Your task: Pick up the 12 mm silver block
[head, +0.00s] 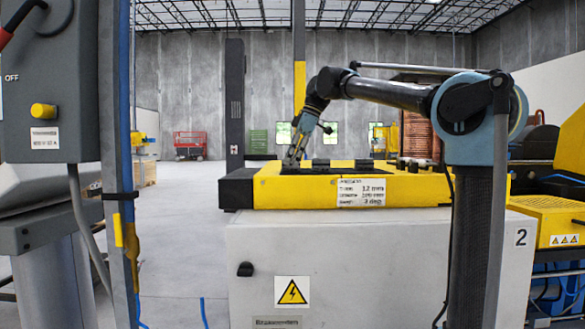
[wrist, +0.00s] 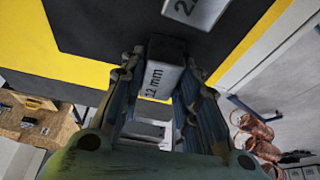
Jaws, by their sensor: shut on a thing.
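The silver block (wrist: 160,79), with "12 mm" printed on its face, sits between the two fingers of my gripper (wrist: 163,70) in the wrist view. The fingers are shut on it, one on each side. In the head view my gripper (head: 294,156) points down at the left part of the yellow and black bench top (head: 300,190). The block cannot be made out there. I cannot tell whether the block touches the surface or is held just above it.
Another silver block (wrist: 198,10) with a partly visible label lies close by in the wrist view. Several dark blocks (head: 340,164) stand along the bench top. A grey control box (head: 50,85) stands at the left. Copper tubes (wrist: 258,135) show at the right.

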